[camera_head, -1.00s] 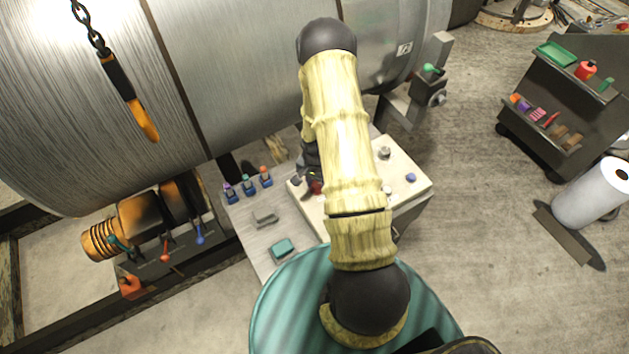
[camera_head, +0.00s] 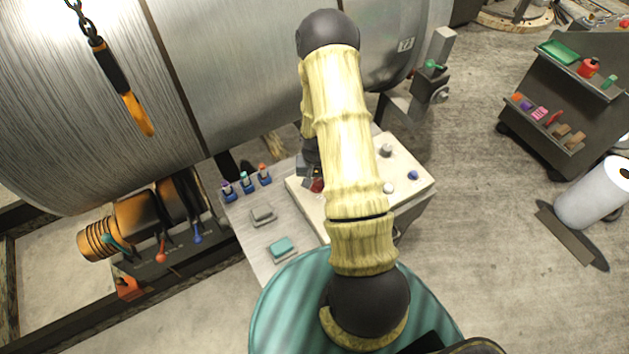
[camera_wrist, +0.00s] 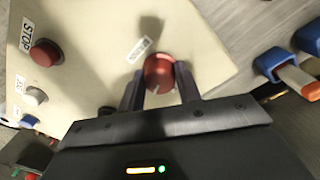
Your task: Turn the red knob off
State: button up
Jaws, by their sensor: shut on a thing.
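The red knob (camera_wrist: 159,72) is round, with a pale mark on its lower edge, and sits on the cream panel in the wrist view. My gripper (camera_wrist: 160,82) has one dark finger on each side of it and is shut on it. In the head view the red knob (camera_head: 317,186) shows only in part at the panel's left side. My gripper (camera_head: 309,172) is right beside it there, mostly hidden by my arm. A small label lies beside the knob, too blurred to read.
The cream panel (camera_head: 407,172) also carries a red button (camera_wrist: 45,53) marked STOP, a white button (camera_wrist: 35,96) and a blue button (camera_wrist: 29,121). Several coloured switches (camera_head: 247,182) stand left of it. A large metal drum (camera_head: 240,70) is behind.

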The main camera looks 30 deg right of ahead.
aim_at(316, 182)
jog(key=n+b, duration=0.2)
jog(key=n, duration=0.4)
jog(key=shift+w+n, duration=0.1)
jog(key=shift+n, duration=0.2)
jog(key=n, duration=0.3)
jog(key=shift+b, duration=0.3)
jog(key=shift+d+r+n, duration=0.1)
jog(key=shift+n, duration=1.7)
jog(key=o, duration=0.9)
jog(key=shift+o, duration=0.3)
notch_tip(316, 182, up, 17)
jog(key=b, duration=0.1)
jog(key=shift+a+r+b, duration=0.15)
jog(key=shift+a+b, duration=0.15)
jog(key=shift+b, duration=0.1)
